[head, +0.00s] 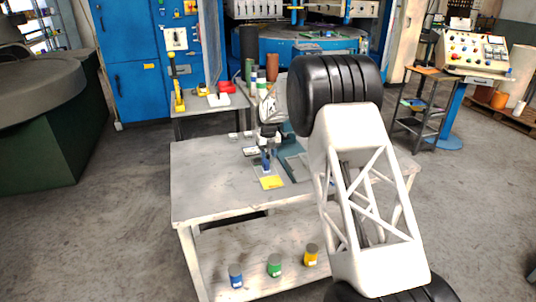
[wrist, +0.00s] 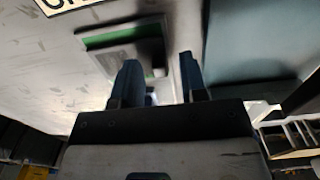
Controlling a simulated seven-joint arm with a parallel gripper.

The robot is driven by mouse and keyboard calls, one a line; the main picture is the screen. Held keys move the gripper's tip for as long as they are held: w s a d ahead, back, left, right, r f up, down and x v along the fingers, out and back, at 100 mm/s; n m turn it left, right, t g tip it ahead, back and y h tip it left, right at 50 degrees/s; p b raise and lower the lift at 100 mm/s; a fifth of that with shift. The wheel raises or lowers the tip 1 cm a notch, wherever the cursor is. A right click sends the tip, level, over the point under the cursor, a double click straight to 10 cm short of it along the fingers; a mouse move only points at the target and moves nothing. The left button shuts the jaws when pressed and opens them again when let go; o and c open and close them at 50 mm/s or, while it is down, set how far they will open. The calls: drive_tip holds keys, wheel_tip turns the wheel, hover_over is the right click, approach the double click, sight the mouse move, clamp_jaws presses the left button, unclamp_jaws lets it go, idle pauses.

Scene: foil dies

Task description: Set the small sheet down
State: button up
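My gripper (head: 266,163) points down over the worktable, left of the arm's big black joint. In the wrist view my gripper (wrist: 160,78) has its two dark blue fingers apart, with a clear gap and nothing seen spanning it. A flat grey piece with a green strip (wrist: 120,36) lies beyond the left finger; I cannot tell whether it is the small sheet. In the head view a grey flat piece (head: 259,174) shows under the fingertips, and a yellow sheet (head: 271,183) lies just in front. Contact between fingers and table pieces cannot be made out.
The worktable (head: 205,185) is bare on its left side. Blue (head: 236,276), green (head: 275,265) and yellow (head: 311,255) jars stand on the lower shelf.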

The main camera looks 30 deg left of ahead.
drive_tip(key=shift+r, duration=0.1)
wheel_tip(320, 180, up, 12)
idle(0.7)
drive_tip(key=shift+d+r, duration=0.1)
idle(0.7)
